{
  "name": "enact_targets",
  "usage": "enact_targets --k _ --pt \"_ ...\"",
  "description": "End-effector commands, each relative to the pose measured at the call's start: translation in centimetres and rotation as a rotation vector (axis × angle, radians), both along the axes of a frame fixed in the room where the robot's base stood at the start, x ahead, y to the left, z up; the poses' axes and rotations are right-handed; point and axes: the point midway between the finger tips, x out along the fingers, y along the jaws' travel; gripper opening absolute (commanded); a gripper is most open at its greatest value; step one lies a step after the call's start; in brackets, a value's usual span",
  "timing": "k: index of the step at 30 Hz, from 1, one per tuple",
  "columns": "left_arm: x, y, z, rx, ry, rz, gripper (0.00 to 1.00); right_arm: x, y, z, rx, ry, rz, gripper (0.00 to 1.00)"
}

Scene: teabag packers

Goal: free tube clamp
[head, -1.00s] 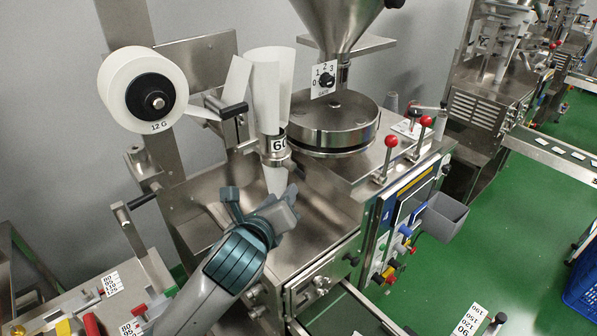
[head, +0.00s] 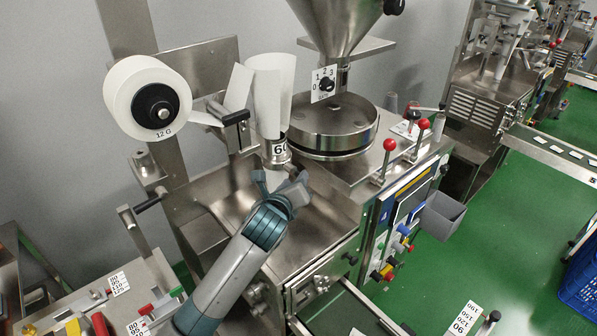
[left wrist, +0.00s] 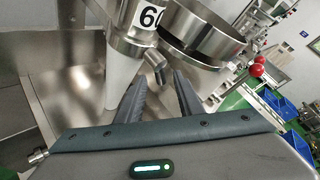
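The forming tube (head: 275,128) with its "60" label stands upright on the packing machine, under a white paper collar. A metal clamp ring (head: 277,154) sits around its lower part. In the left wrist view the tube (left wrist: 150,18) shows at the top. A small metal clamp lever (left wrist: 154,60) sticks out from it, just beyond my fingertips. My left gripper (head: 281,182) is open and empty just below the clamp, its two fingers spread. In the left wrist view the open fingers (left wrist: 158,82) point at the lever, which lines up with their gap. My right gripper is not in view.
A film roll (head: 148,97) hangs left of the tube. A round metal drum (head: 333,130) under a hopper (head: 335,35) is close on the right. Red-knobbed levers (head: 388,160) rise farther right. The sloped metal tray (head: 225,195) lies below my gripper.

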Motion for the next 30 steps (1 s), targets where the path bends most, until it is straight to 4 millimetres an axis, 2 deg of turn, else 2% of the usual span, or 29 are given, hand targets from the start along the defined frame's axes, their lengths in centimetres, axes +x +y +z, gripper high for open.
enact_targets --k 6,12,26,30 --pt "2.6 -0.9 -0.7 0.0 0.001 0.001 0.34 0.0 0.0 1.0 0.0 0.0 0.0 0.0" --pt "4.1 -1.3 -1.3 0.0 0.001 0.001 0.34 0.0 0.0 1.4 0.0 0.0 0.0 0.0" --pt "4.6 -1.5 -1.6 0.0 0.0 -0.001 0.34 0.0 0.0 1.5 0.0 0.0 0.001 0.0" --pt "4.6 -1.5 -1.6 0.0 0.0 -0.001 0.0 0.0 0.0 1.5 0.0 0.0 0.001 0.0"
